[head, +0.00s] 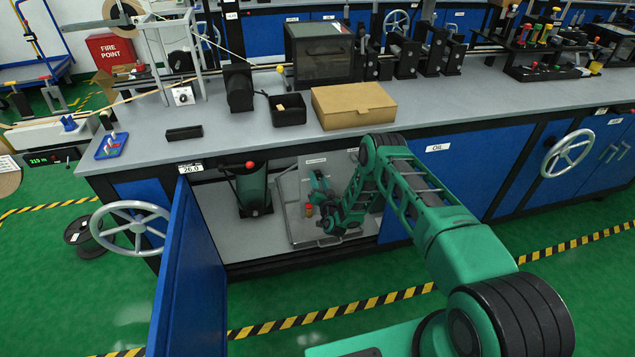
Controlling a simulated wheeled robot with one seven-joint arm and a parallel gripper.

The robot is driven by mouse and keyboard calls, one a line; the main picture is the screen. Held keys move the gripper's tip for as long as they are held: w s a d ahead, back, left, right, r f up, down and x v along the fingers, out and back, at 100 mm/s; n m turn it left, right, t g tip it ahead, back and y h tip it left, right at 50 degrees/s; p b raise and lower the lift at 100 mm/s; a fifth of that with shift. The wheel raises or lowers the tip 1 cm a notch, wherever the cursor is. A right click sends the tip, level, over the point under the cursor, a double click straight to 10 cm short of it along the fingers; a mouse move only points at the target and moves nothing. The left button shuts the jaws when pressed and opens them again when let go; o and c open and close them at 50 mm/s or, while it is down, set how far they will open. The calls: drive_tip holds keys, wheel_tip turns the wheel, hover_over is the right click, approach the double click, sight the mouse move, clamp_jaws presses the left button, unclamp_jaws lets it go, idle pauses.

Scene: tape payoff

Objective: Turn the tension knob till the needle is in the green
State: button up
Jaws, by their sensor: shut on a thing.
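My gripper (317,192) is low inside the open cabinet, in front of a pale grey panel (292,215) with small labels. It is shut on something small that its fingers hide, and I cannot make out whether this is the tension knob. A small orange-and-red piece (309,210) shows just beside the fingers. A white box with a round dark dial or knob (183,96) is on the bench at the foot of the pale frame. It is too small to read a needle or a green band on it.
The blue cabinet door (187,275) stands open on the left. A green machine with a red ball lever (251,190) is inside, left of the panel. The bench top (235,143) above carries a cardboard box (352,105) and a black bin (288,110). A handwheel (132,228) sticks out at the left.

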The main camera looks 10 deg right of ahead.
drive_tip(key=shift+d+f, duration=0.1)
drive_tip(key=shift+d, duration=0.1)
drive_tip(key=o, duration=1)
drive_tip(key=shift+o, duration=0.4)
drive_tip(key=shift+a, duration=0.1)
drive_tip(key=shift+s, duration=0.1)
drive_tip(key=s, duration=1)
drive_tip(key=shift+s, duration=0.3)
